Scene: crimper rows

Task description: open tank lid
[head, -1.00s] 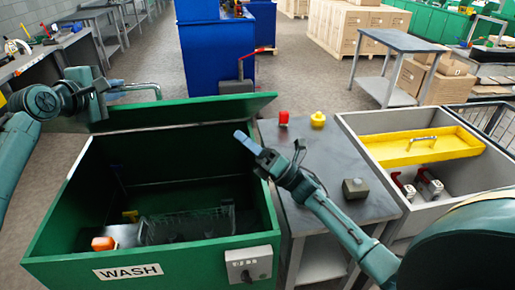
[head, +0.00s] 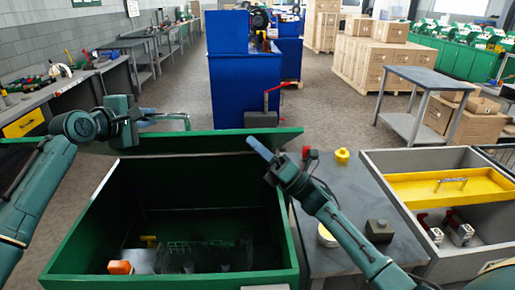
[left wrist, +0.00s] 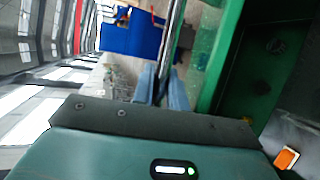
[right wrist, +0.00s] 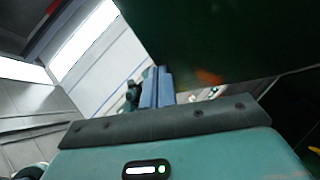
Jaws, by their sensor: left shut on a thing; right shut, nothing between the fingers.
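The green tank (head: 68,250) stands in front of me, uncovered, with a dark inside. Its green lid (head: 215,143) is raised along the back edge; its exact angle is hard to tell. My left gripper (head: 150,120) is shut on the metal lid handle (head: 184,117) at the back left. The left wrist view shows the blue fingers (left wrist: 165,88) at the handle bar (left wrist: 174,45) beside green metal. My right gripper (head: 258,146) is shut and empty near the lid's right end. In the right wrist view its fingers (right wrist: 156,86) are beside a dark green panel (right wrist: 220,35).
An orange block (head: 120,267) and a wire basket (head: 205,255) are in the tank. Right of it, a grey bench (head: 350,195) holds a yellow knob (head: 342,155) and a dark block (head: 380,229). Farther right is a grey bin (head: 375,165) with a yellow tray (head: 440,188). Blue cabinets stand behind.

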